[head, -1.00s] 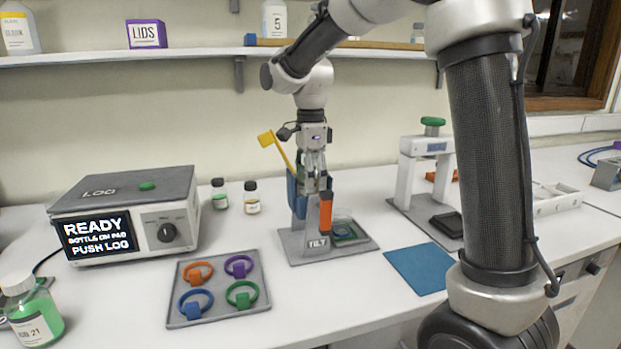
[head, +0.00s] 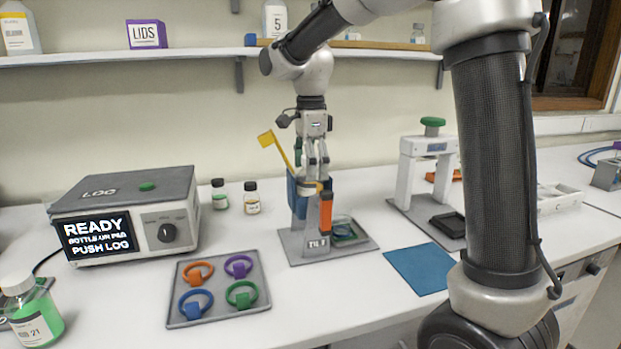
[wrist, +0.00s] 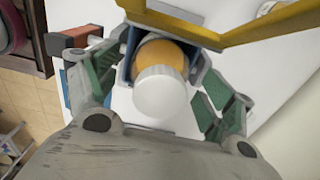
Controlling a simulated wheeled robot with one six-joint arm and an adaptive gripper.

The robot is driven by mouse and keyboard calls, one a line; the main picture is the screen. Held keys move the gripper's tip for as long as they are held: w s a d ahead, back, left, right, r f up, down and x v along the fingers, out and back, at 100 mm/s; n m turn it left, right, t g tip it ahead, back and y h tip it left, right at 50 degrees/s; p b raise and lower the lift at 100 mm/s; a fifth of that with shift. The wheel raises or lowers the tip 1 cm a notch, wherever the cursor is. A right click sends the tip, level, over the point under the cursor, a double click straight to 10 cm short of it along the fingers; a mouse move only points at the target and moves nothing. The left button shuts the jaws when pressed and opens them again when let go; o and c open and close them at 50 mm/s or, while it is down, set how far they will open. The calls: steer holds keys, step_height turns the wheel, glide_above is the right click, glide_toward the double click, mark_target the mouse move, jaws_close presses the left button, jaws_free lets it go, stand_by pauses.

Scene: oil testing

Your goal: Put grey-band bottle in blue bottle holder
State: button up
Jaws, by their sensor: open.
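A bottle with a white cap (wrist: 160,92) and amber contents (wrist: 163,57) stands in a blue cradle (head: 296,194) of the grey TILT stand (head: 300,243). Its side is mostly hidden, and I cannot see whether it has a grey band. My gripper (head: 313,172) is open just above the stand, its green-padded fingers on either side of the cap, apart from it in the wrist view. A blue ring holder (head: 195,304) lies front left on the grey tray (head: 220,312); its ring looks empty.
An orange handle (head: 326,210) and a yellow flag lever (head: 267,141) stick out by the stand, close to my gripper. Two small dark-capped bottles (head: 219,196) (head: 251,199) stand near the LOG machine (head: 125,215). A blue mat (head: 415,269) lies clear at right.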

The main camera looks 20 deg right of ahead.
step_height(320, 180, up, 8)
steer(key=shift+r, duration=0.55)
steer(key=shift+s+d, duration=0.1)
steer(key=s+d+n+t, duration=0.2)
steer(key=s+d+n, duration=0.65)
steer(key=s, duration=0.45)
steer(key=s+d+f+n+t, duration=0.1)
steer(key=s+d+f+n, duration=0.2)
steer(key=s, duration=0.3)
steer(key=s+d+f+n+t, duration=0.1)
steer(key=s+d+f+n, duration=0.2)
steer(key=s+f+n, duration=0.3)
steer(key=shift+s, duration=0.65)
steer(key=shift+s+n, duration=0.1)
steer(key=shift+n, duration=0.15)
